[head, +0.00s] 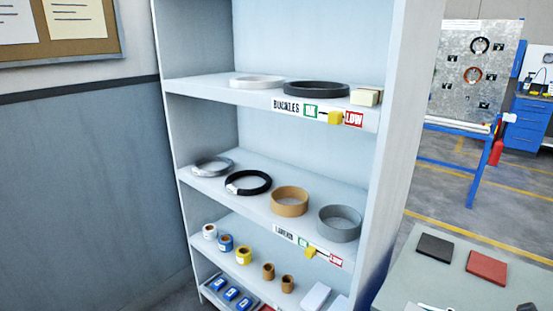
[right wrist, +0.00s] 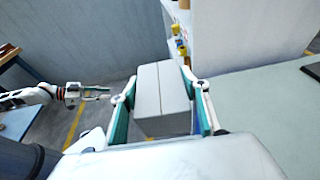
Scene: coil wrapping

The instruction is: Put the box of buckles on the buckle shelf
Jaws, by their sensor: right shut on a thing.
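A pale grey closed box (right wrist: 160,95) with a seam along its top sits between the two fingers of my right gripper (right wrist: 162,112) in the right wrist view. The gripper is shut on it. The buckle shelf (head: 215,87) is the upper board of a white rack in the head view, marked by a BUCKLES label (head: 287,106). It holds a white ring, a black ring and a small cream block at its right end. My left gripper (right wrist: 97,93) shows small at the left of the right wrist view, its fingers apart and empty. Neither gripper is clear in the head view.
A lower shelf (head: 215,187) holds several rings and coils, with small rolls below. A grey-green table (head: 410,265) with a black pad (head: 435,248) and a red pad (head: 487,267) stands right of the rack. The rack's side panels (head: 407,130) bound the shelves.

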